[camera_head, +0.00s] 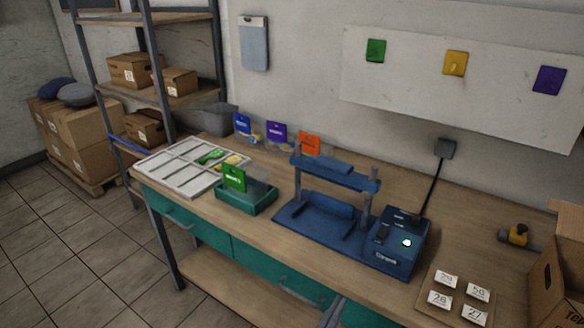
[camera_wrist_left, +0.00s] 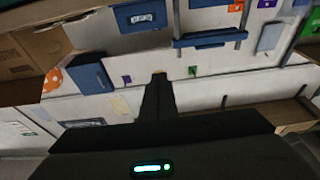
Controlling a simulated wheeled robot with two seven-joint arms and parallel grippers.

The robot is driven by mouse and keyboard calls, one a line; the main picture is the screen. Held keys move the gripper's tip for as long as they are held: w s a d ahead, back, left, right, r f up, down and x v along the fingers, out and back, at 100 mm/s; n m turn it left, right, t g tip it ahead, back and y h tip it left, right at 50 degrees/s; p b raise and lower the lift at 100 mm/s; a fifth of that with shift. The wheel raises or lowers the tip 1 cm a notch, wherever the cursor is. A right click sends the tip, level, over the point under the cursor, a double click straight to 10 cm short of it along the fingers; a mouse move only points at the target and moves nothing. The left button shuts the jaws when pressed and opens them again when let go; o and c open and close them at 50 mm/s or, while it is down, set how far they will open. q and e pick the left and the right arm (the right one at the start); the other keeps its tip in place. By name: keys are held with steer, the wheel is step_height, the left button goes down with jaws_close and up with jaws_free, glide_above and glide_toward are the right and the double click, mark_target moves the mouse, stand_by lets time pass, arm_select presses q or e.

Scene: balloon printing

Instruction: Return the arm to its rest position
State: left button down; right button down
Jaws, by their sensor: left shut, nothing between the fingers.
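My left gripper (camera_wrist_left: 158,76) shows in the left wrist view as dark fingers closed together at the middle, with nothing between them. No gripper can be made out clearly in the head view. The wooden workbench (camera_head: 255,225) with teal drawers runs across the head view. My right gripper is not in either view.
A blue press (camera_head: 335,195) and blue control box (camera_head: 400,245) with a lit green button stand on the bench. Left are a green tray (camera_head: 246,208) and a white divided tray (camera_head: 160,180). Number cards (camera_head: 447,280) and a cardboard box (camera_head: 560,275) are right.

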arm_select(q)
steer(key=s+a+f+n+g+y, duration=0.1)
steer(key=s+a+f+g+y, duration=0.3)
steer(key=f, duration=1)
steer(key=s+a+f+g+y, duration=0.1)
steer(key=a+f, duration=0.5)
steer(key=f, duration=0.8)
steer(key=s+a+f+n+g+y, duration=0.1)
steer(key=s+a+f+g+y, duration=0.3)
steer(key=f, duration=0.9)
steer(key=s+a+f+n+g+y, duration=0.1)
steer(key=s+a+f+g, duration=0.1)
steer(key=s+a+f, duration=0.5)
steer(key=s+a+f+g, duration=0.1)
steer(key=s+a+f, duration=0.5)
steer(key=s+f, duration=0.35)
steer(key=s+a+f+g+y, duration=0.1)
steer(key=s+a+f+g, duration=0.1)
steer(key=s, duration=0.7)
steer(key=s+a+f+n+g, duration=0.1)
steer(key=s+a+f+g, duration=0.1)
steer(key=s+a+f, duration=0.2)
steer(key=s+a, duration=0.2)
steer(key=s, duration=0.2)
steer(key=shift+s+a+y+b, duration=0.2)
steer(key=shift+s+y+b, duration=0.2)
